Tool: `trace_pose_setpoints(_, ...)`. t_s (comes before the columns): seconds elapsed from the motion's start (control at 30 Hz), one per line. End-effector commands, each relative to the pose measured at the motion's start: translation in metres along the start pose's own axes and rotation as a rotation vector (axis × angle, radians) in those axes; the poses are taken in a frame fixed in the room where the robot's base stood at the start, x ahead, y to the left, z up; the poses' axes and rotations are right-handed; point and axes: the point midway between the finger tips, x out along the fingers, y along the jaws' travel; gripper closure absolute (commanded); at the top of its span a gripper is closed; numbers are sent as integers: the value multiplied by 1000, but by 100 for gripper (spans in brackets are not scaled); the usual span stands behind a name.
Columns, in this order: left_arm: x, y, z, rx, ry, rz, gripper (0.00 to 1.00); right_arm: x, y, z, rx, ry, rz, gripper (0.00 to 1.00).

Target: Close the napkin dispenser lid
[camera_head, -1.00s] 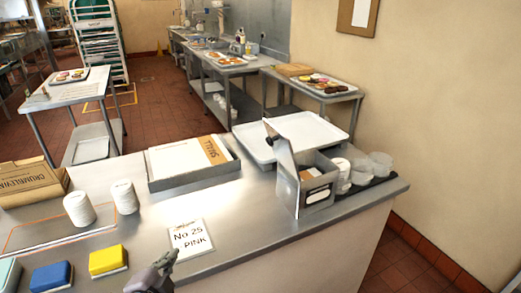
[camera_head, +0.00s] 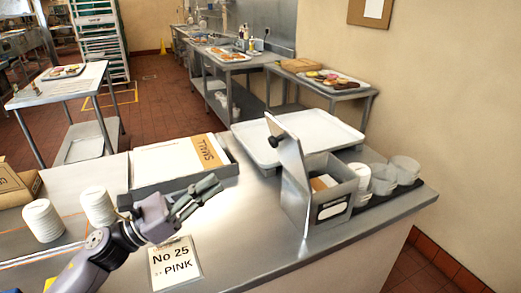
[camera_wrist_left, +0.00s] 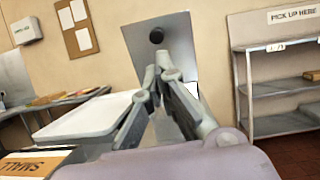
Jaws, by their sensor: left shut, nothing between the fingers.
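The napkin dispenser (camera_head: 333,207) is a grey metal box near the right end of the steel counter, with napkins visible inside. Its lid (camera_head: 291,168) stands open and upright on the box's left side, with a black knob (camera_head: 272,124) at the top. My left gripper (camera_head: 217,190) is shut and empty above the counter, left of the lid and apart from it. In the left wrist view the lid (camera_wrist_left: 178,45) and its knob (camera_wrist_left: 156,36) stand ahead of the fingers (camera_wrist_left: 157,75), which hide its lower part. My right gripper is not in view.
A large white tray (camera_head: 325,134) lies behind the dispenser. Stacked white cups (camera_head: 383,178) stand to its right. A shallow tray with a box marked SMALL (camera_head: 206,151) lies behind my left gripper. A No 25 PINK card (camera_head: 172,262) lies in front. Counter between card and dispenser is clear.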

Motion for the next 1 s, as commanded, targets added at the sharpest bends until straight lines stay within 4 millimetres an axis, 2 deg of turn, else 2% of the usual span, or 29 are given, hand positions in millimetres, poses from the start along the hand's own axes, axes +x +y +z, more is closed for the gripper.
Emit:
trace_pose_setpoints(0.03,11,0,6,0,-4,-3,100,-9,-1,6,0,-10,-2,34)
trace_pose_setpoints(0.17,39,-1,8,-1,-4,-2,100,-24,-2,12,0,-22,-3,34)
trace_pose_setpoints(0.3,70,0,8,-4,-4,-1,100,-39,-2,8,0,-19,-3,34)
trace_pose_setpoints(0.5,105,0,6,-4,-3,1,100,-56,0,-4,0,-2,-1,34)
trace_pose_setpoints(0.7,123,0,3,-5,-2,1,100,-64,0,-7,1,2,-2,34)
trace_pose_setpoints(1.0,125,0,0,-4,-1,2,100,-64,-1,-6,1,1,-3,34)
